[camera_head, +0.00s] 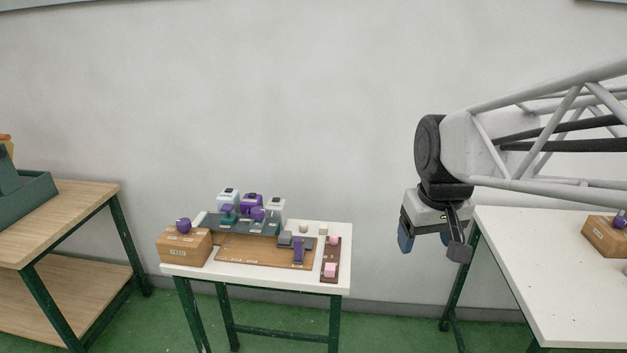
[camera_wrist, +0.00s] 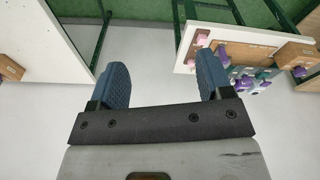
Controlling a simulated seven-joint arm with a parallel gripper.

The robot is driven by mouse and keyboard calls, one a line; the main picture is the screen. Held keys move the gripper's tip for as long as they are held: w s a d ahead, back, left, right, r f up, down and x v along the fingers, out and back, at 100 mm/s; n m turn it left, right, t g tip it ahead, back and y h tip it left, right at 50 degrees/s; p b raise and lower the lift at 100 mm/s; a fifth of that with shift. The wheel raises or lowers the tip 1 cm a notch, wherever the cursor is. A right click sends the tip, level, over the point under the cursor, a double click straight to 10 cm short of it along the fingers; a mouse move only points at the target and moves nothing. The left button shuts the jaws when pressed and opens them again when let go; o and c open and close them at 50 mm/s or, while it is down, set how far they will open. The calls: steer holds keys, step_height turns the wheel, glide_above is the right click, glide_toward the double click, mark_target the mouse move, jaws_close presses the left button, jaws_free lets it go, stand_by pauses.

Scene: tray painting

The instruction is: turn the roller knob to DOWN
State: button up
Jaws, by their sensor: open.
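A wooden box (camera_head: 184,247) with a purple knob (camera_head: 184,225) on top stands at the left end of the middle white table (camera_head: 190,272). Another wooden box (camera_head: 607,237) with a purple knob (camera_head: 619,221) stands on the right white table, cut by the picture's edge. The labels are too small to read, so I cannot tell which knob is the roller knob or its setting. My gripper (camera_head: 432,245) hangs open and empty in the air, right of the middle table. In the wrist view its two blue fingers (camera_wrist: 165,80) are apart, with the middle table beyond, upside down.
The middle table also holds a dark green rack (camera_head: 240,226) with purple and white items, a wooden board (camera_head: 255,253), a purple upright part (camera_head: 298,249) and a brown strip (camera_head: 331,262) with pink blocks. A wooden bench (camera_head: 70,220) stands left. Open floor separates the tables.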

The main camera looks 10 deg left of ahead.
steer(key=w+a+n, duration=0.3)
steer(key=w+a, duration=0.5)
steer(key=w, duration=0.4)
steer(key=n+g, duration=0.2)
steer(key=n, duration=0.5)
glide_above(258, 209)
step_height(258, 209, down, 13)
steer(key=shift+s+d+f, duration=0.1)
steer(key=shift+s+d, duration=0.05)
steer(key=shift+a+f, duration=0.1)
steer(key=shift+a, duration=0.15)
steer(key=shift+f, duration=3.9)
steer(key=shift+c, duration=0.5)
